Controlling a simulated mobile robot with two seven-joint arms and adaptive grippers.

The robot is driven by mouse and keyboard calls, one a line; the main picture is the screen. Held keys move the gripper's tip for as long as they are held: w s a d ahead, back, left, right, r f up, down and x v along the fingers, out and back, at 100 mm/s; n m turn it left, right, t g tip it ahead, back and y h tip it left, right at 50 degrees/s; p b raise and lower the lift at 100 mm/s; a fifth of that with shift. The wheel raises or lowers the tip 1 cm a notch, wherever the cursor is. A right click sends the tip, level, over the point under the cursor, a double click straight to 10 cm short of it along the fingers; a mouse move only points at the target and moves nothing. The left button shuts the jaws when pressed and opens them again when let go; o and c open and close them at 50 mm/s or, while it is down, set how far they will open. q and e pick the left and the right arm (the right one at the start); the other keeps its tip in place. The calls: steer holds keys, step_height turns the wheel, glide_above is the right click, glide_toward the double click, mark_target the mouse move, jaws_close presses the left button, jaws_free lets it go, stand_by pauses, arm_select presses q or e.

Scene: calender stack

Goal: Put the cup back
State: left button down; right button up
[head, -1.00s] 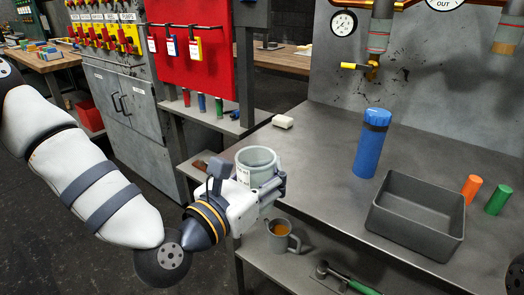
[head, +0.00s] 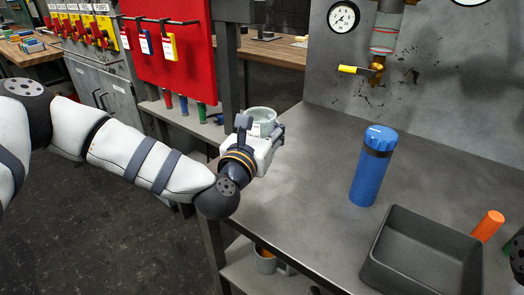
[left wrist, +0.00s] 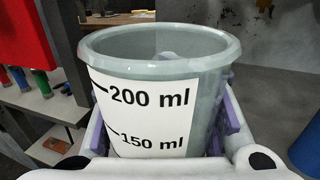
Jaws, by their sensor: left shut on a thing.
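A pale grey-green measuring cup (head: 261,115) is held upright in my left gripper (head: 270,130), over the far left part of the metal bench. In the left wrist view the cup (left wrist: 215,85) fills the middle, with a white label reading 200 ml and 150 ml. Purple finger pads (left wrist: 231,125) press on its sides. Something pale shows inside or through its far wall; I cannot tell which. The cup's base is hidden, so I cannot tell whether it touches the bench.
The metal bench (head: 290,185) is clear in its middle. A blue bottle (head: 371,170), a dark grey bin (head: 415,262) and an orange cylinder (head: 488,225) stand to the right. A grey mug (head: 264,264) sits on the shelf below. A red board (head: 175,70) stands behind left.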

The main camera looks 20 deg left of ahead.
arm_select(q)
steer(key=w+f, duration=0.1)
steer(key=w+a+f, duration=0.1)
steer(key=f, duration=0.1)
steer(key=w+f, duration=0.1)
steer(key=f, duration=0.1)
steer(key=shift+a, duration=0.4)
steer(key=f, duration=0.2)
steer(key=f+b, duration=0.1)
steer(key=f, duration=0.1)
steer(key=shift+w+a, duration=0.25)
steer(key=shift+w, duration=0.05)
steer(key=shift+r, duration=0.15)
arm_select(e)
steer(key=shift+s+f+g, duration=0.3)
steer(key=shift+s+f, duration=0.3)
steer(key=shift+f, duration=0.15)
arm_select(q)
steer(key=shift+f, duration=0.25)
steer(key=c, duration=0.9)
jaws_free()
steer(key=shift+r, duration=0.1)
arm_select(e)
steer(key=shift+s+f, duration=0.1)
steer(key=shift+f, duration=0.05)
